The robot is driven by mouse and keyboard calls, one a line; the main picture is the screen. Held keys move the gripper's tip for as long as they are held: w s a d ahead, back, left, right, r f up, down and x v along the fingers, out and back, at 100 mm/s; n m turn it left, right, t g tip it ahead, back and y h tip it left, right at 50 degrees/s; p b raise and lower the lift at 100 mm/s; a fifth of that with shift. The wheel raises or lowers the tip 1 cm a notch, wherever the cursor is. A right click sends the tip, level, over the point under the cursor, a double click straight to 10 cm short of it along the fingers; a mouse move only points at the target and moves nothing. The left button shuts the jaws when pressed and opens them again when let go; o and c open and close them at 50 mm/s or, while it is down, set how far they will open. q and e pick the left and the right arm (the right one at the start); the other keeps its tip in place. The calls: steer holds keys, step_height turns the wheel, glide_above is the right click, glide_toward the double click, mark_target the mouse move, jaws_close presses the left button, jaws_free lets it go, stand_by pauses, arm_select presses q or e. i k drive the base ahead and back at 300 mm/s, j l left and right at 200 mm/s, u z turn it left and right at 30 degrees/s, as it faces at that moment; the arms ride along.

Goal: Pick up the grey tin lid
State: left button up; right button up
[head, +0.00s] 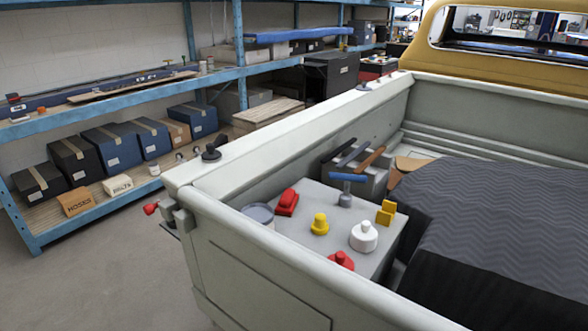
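A round, shallow grey lid with a bluish inner face (259,212) lies at the left corner of a grey box top (305,228) inside the truck bed. I take it for the grey tin lid. The truck's side wall hides its near lower edge. A red block-like object (287,202) stands just to the right of it, very close. Neither of my grippers shows in the head view.
The box top also carries a yellow knobbed piece (320,224), a white knobbed piece (363,238), a red one (342,260), a blue-handled tool (346,185) and yellow blocks (386,212). The pale bed wall (290,262) rises in front. A dark ribbed cover (490,220) lies right.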

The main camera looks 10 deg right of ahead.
mark_target(363, 87)
steer(key=i+j+u, duration=0.45)
steer(key=j, duration=0.25)
steer(key=i+j+u, duration=0.5)
steer(key=i, duration=0.2)
steer(key=i+j+u, duration=0.3)
steer(key=i+u, duration=0.15)
steer(key=i, duration=0.25)
steer(key=i+z, duration=0.3)
steer(key=i, duration=0.3)
steer(key=i+z, duration=0.3)
steer(key=i, duration=0.25)
steer(key=i+j+z, duration=0.3)
steer(key=i, duration=0.3)
steer(key=i+l+z, duration=0.25)
steer(key=i+z, duration=0.15)
steer(key=i+l+z, duration=0.1)
steer(key=i+z, duration=0.7)
steer(key=i+j+z, duration=0.2)
steer(key=i+z, duration=0.2)
